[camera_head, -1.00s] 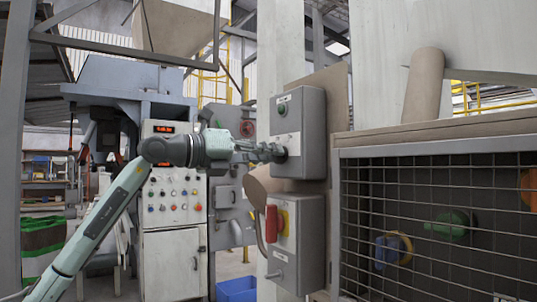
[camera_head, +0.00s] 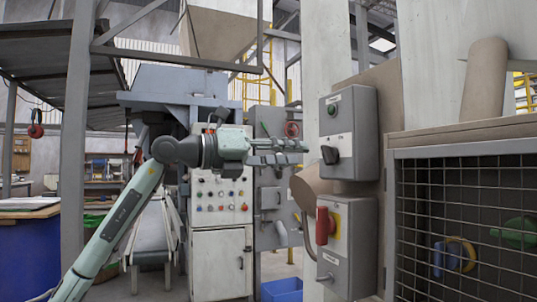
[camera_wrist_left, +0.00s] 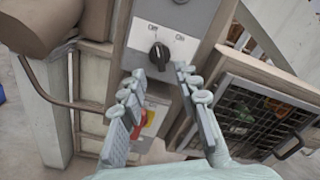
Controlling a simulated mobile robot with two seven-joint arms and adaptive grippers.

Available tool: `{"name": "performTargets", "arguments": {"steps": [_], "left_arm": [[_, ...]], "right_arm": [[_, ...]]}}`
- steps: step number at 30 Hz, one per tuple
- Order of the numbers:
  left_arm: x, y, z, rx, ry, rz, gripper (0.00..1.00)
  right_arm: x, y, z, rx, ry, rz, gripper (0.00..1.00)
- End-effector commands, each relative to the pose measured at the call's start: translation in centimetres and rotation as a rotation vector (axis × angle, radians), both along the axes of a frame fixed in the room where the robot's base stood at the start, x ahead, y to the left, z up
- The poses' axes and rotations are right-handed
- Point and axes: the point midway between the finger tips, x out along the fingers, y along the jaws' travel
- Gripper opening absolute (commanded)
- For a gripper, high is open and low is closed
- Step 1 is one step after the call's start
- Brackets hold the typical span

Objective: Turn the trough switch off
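The upper grey switch box (camera_head: 350,115) is fixed to a pale column and has a black rotary knob (camera_head: 330,155) and a green button above it. In the left wrist view the knob (camera_wrist_left: 159,56) sits below OFF and ON labels, OFF at left and ON at right; its pointer looks roughly upright, nearer the OFF side. No readable label names the trough. My left gripper (camera_head: 303,152) is open and empty, a short way left of the knob in the head view. In the left wrist view its fingers (camera_wrist_left: 159,72) are spread below the knob. My right gripper is not visible.
Below is a second grey box (camera_head: 350,240) with a red handle (camera_head: 324,226) on a yellow plate. A mesh-fronted cage (camera_head: 465,215) stands close at right. A control cabinet (camera_head: 221,255) with several buttons stands behind my left arm. A blue bin (camera_head: 282,290) is on the floor.

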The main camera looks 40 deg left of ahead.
Motion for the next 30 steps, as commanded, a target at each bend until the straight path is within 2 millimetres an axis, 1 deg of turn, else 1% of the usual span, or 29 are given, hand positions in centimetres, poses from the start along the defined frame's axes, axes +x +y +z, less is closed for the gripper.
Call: {"name": "performTargets", "arguments": {"steps": [1, 6, 9, 12, 30], "left_arm": [[-0.7, 0.3, -0.1, -0.003, 0.0, -0.002, 0.32], [-2.9, 1.3, 0.0, -0.004, -0.001, -0.001, 0.32], [-3.9, 1.6, 0.0, -0.002, 0.0, 0.0, 0.32], [-4.4, 1.8, -0.1, -0.002, 0.0, -0.001, 0.32], [-4.5, 1.9, -0.1, -0.001, 0.0, 0.001, 0.32]], "right_arm": [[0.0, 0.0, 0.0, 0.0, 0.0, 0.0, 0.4], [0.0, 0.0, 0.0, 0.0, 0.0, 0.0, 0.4], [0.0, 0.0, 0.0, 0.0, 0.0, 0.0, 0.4], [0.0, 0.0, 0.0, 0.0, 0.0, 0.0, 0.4], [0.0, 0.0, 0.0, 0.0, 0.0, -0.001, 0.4]]}}
